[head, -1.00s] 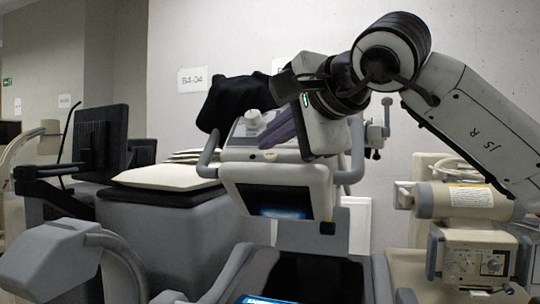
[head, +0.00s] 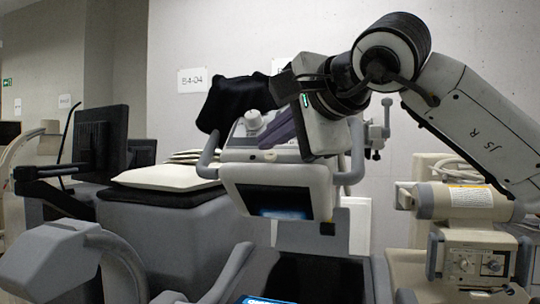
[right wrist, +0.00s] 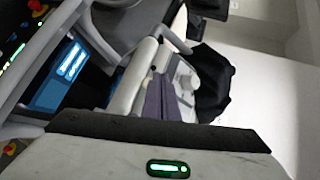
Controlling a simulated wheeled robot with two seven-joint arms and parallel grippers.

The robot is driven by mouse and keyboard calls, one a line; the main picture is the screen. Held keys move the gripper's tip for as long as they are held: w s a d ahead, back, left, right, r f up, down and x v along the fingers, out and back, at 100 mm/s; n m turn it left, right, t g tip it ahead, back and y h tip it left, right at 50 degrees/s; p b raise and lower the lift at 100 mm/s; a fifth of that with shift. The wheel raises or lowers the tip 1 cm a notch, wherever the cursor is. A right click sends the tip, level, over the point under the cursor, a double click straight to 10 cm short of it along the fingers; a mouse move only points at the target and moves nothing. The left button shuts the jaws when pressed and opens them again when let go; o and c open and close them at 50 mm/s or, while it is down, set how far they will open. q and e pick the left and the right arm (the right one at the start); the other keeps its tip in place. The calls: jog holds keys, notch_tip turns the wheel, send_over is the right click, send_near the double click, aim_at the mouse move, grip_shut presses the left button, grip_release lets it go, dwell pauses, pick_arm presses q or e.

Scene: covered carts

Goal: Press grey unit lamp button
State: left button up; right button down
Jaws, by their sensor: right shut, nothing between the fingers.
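The grey unit (head: 276,183) stands in the middle of the head view, with a tilted screen, grey side handles and a pale top panel. A pale knob (head: 253,119) sits on that panel; it also shows in the right wrist view (right wrist: 186,78). I cannot make out a lamp button for certain. My right gripper (head: 268,141) is over the panel, its purple-grey fingers together and empty, pointing down and left. In the right wrist view the fingers (right wrist: 158,76) lie beside the knob. I cannot tell whether the tips touch the panel. My left gripper is not in view.
A black cover (head: 236,103) hangs behind the panel. A pale pillow (head: 168,177) lies on a grey cart at left, near a dark monitor (head: 102,140). A beige unit with dials (head: 474,264) stands at right. A grey block (head: 45,262) fills the lower left.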

dwell(0.5)
jog(key=shift+w+f, duration=0.1)
jog(key=shift+w+d+f, duration=0.1)
jog(key=shift+w+f, duration=0.1)
dwell(0.5)
jog(key=shift+w+d+f, duration=0.1)
jog(key=shift+w+f, duration=0.2)
jog(key=shift+f, duration=0.05)
dwell(0.6)
jog(key=shift+s+a+r, duration=0.2)
jog(key=shift+s+r, duration=0.4)
jog(key=shift+r, duration=0.05)
